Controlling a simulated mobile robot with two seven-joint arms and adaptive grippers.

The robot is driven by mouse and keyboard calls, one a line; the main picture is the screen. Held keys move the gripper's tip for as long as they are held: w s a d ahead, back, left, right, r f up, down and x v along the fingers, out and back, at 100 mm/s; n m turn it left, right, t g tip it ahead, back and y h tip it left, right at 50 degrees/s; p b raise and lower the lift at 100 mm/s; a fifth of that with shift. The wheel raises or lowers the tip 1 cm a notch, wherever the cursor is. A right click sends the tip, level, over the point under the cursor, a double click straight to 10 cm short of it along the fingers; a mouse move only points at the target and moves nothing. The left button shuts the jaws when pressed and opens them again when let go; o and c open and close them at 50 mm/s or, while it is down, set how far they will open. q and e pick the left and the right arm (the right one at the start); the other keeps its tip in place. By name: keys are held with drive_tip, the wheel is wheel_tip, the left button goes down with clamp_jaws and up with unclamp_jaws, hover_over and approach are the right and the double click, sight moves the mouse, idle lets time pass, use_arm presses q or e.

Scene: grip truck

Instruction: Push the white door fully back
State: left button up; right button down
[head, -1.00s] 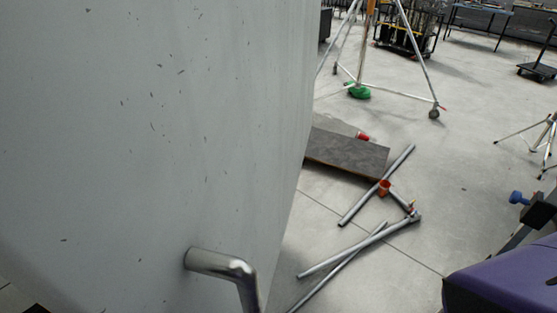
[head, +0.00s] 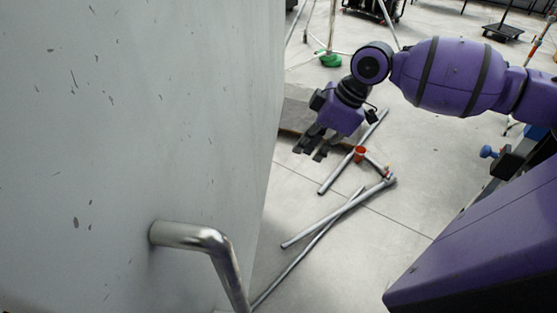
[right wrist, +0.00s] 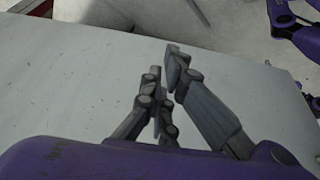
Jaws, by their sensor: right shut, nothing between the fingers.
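The white door (head: 130,120) fills the left of the head view, its free edge running down the middle of the picture. A bent metal handle (head: 205,240) stands out from it low near that edge. The door's pale surface also fills much of the right wrist view (right wrist: 75,80). My right gripper (head: 308,153) is right of the door's edge in the head view, pointing down and left, apart from the handle. Its fingers show close together and empty in the right wrist view (right wrist: 165,70). My left gripper is not in view.
Several grey pipes (head: 310,222) and an orange fitting (head: 360,154) lie on the floor right of the door. A grey board (head: 297,112) lies behind my right gripper. A tripod with a green foot (head: 330,60) stands farther back. Floor at right is partly clear.

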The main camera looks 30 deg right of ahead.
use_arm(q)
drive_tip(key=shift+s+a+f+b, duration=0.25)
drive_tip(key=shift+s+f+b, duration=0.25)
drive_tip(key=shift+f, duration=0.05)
use_arm(e)
drive_tip(key=w+a+f, duration=0.3)
drive_tip(key=a+f, duration=0.2)
drive_tip(key=a, duration=0.1)
drive_tip(key=shift+w+f, duration=0.3)
drive_tip(key=shift+w, duration=0.05)
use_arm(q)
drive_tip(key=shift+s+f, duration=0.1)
